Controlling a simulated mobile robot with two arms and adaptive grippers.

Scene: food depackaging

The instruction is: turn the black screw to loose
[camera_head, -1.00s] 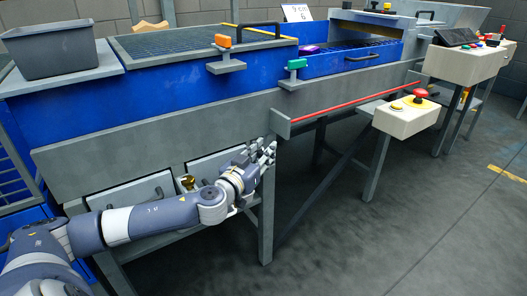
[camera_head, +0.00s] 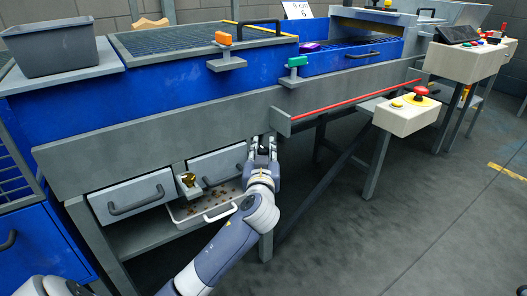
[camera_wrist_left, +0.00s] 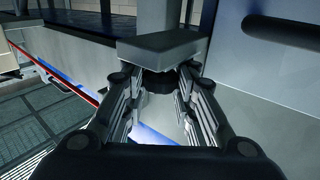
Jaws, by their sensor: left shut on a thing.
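The black screw (camera_wrist_left: 158,84) shows as a dark round knob under a grey block (camera_wrist_left: 165,46) in the left wrist view. My left gripper (camera_wrist_left: 157,78) has its two fingers on either side of the screw and is shut on it. In the head view, my left gripper (camera_head: 264,146) points up at the front of the grey machine frame, just right of the drawers. There the screw is mostly hidden by the fingers. My right gripper is not in view.
Two grey drawers (camera_head: 132,196) sit left of my gripper, with a shallow white tray (camera_head: 205,217) of small brown bits beneath. A brass-coloured part (camera_head: 188,180) is between them. A red strip (camera_head: 350,105) runs along the frame to the right. The floor at the right is open.

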